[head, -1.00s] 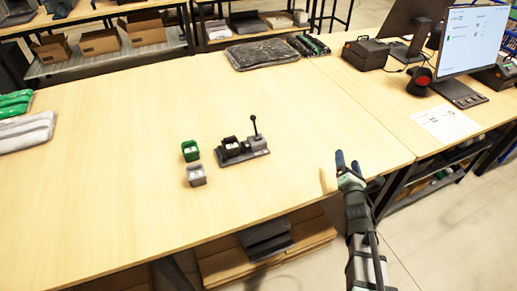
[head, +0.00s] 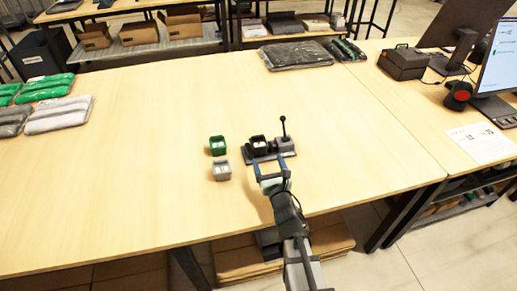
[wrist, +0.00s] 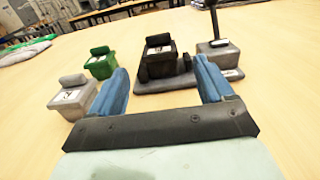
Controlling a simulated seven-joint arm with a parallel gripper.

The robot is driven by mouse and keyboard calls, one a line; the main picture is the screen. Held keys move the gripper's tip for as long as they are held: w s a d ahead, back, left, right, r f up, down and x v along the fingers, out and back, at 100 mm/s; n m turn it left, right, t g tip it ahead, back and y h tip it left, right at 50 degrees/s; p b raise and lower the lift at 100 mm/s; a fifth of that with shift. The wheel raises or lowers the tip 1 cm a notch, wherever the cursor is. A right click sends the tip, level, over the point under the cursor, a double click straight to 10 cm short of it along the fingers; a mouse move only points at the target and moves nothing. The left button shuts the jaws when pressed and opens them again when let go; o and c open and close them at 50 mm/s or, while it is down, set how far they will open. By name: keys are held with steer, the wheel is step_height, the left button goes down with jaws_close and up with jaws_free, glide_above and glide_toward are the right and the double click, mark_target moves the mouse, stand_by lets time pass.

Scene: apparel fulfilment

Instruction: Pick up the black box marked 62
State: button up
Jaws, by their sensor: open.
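The black box (head: 258,143) sits on the left part of a dark grey base that also bears a grey block with an upright lever. In the wrist view the black box (wrist: 160,57) shows a white label, too small to read, between and beyond my fingers. My gripper (head: 270,168) is open and empty, with blue fingers, just on the near side of the base. It also shows in the wrist view (wrist: 165,85), its fingers apart and not touching the box.
A green box (head: 217,146) and a light grey box (head: 222,170) stand left of the base (head: 270,156). The lever (head: 284,128) rises at its right. Folded green and grey packs (head: 58,113) lie far left. A monitor and scanner stand at right.

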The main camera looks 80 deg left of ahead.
mark_target(258, 138)
steer(key=a, duration=0.8)
steer(key=shift+s+a+r, duration=0.1)
steer(key=shift+a, duration=1.35)
steer(key=shift+s+a+r, duration=0.1)
steer(key=shift+a, duration=1.35)
steer(key=shift+c, duration=0.2)
steer(key=c, duration=1)
